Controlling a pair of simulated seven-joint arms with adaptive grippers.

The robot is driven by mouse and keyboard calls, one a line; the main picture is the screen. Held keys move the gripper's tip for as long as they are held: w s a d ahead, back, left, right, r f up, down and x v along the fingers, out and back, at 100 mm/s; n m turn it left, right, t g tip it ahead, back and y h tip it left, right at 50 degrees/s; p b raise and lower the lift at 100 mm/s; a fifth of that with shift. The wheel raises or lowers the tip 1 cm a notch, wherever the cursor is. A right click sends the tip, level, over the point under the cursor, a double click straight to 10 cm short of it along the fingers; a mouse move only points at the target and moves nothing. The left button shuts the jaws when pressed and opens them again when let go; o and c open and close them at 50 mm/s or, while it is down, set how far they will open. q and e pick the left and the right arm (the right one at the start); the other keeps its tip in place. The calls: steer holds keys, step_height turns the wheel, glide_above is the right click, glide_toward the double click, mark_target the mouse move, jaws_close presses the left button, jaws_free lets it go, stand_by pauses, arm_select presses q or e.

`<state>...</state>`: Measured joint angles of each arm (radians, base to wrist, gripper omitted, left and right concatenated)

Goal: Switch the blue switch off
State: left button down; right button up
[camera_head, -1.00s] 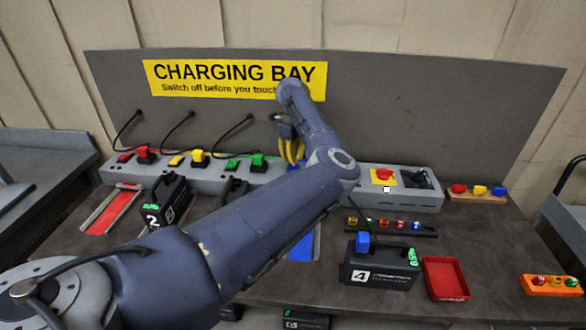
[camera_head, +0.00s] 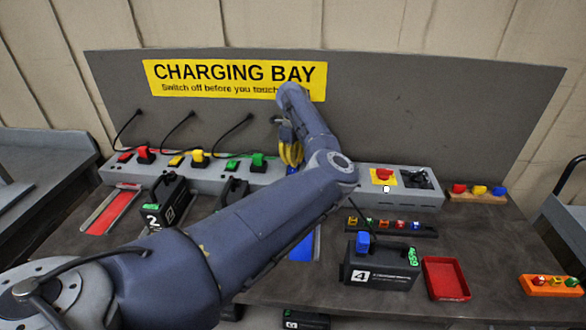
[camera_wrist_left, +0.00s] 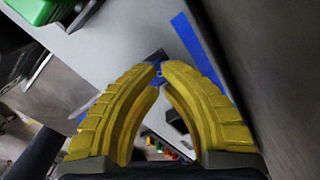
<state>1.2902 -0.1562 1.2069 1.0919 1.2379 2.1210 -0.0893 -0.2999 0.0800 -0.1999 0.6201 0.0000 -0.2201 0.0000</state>
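My left gripper (camera_head: 292,163) reaches down to the grey charging strip (camera_head: 215,174), to the right of the green plug. In the left wrist view its yellow curved fingers (camera_wrist_left: 161,68) have their tips almost together, with nothing clearly held. A small blue part (camera_wrist_left: 157,74) shows at and behind the tips; it may be the blue switch, but I cannot tell its position or whether the tips touch it. My arm and fingers hide the blue switch in the head view. My right gripper is not in view.
Red, yellow and green switches and plugs line the strip's left side. A red button (camera_head: 383,174) is at its right end. A battery with a blue plug (camera_head: 362,242) stands in front, beside a red tray (camera_head: 445,293). A grey backboard (camera_head: 430,110) rises behind.

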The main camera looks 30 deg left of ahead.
arm_select(q)
steer(key=shift+f, duration=0.7)
stand_by(0.4)
steer(key=shift+r, duration=3.5)
steer(key=shift+a, duration=0.1)
